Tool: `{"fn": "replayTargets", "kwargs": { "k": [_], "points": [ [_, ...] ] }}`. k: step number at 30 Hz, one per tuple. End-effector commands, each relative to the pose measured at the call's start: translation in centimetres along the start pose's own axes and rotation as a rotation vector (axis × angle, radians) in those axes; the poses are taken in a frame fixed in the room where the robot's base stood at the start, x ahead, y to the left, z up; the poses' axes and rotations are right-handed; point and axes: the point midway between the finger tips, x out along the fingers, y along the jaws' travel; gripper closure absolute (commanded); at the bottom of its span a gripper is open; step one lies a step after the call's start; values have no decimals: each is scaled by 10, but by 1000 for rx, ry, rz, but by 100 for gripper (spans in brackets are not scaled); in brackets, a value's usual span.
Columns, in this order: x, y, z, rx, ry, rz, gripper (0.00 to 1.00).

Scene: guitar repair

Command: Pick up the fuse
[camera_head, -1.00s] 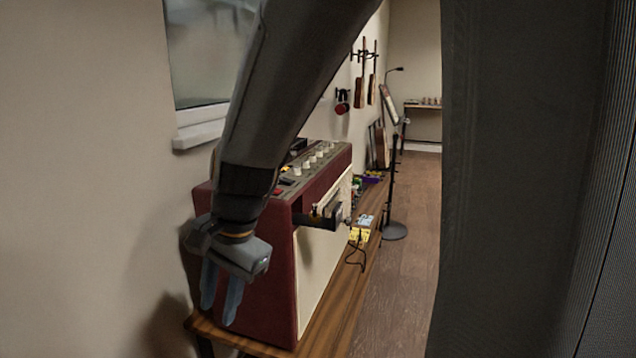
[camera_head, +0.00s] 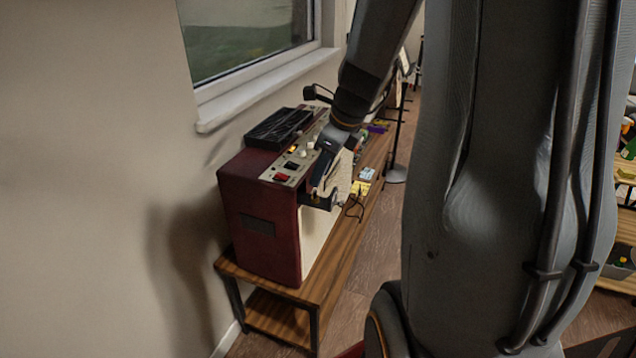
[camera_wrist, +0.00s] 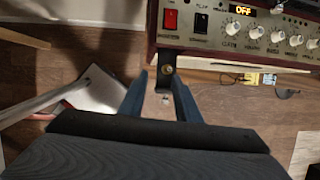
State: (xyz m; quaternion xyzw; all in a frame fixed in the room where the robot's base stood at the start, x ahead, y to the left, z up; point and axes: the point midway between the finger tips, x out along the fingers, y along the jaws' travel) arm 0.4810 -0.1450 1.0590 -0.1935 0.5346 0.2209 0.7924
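My gripper (camera_wrist: 159,78) is open, with its two blue-grey fingers apart in the wrist view. A narrow black holder (camera_wrist: 167,58) on the amplifier's front shows between the fingertips, with a small brass-coloured spot on it. I cannot tell whether that spot is the fuse. A tiny pale object (camera_wrist: 165,98) shows further down between the fingers, too small to identify. In the head view my gripper (camera_head: 319,176) is at the amplifier's front edge, just above the black holder (camera_head: 318,201). Nothing is visibly held.
The dark red amplifier (camera_head: 257,225) stands on a wooden bench (camera_head: 335,262). Its panel has a red switch (camera_wrist: 170,19), knobs and a display reading "OFF". A black tray (camera_head: 279,128) lies on top. A yellow box (camera_head: 361,188) sits further along the bench, near a stand.

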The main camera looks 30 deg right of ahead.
Motion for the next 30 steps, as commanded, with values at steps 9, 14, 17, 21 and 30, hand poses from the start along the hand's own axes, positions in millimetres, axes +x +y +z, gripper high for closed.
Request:
{"fn": "replayTargets", "kwargs": {
  "k": [9,14,17,21,30],
  "points": [
    [9,-18,-4,212,-24,-2,70],
    [24,-18,-3,209,-24,-3,70],
    [32,-18,-3,208,-23,-4,70],
    [50,-20,-3,207,-22,-3,70],
    [74,-20,-2,206,-24,-5,70]
  ]
}}
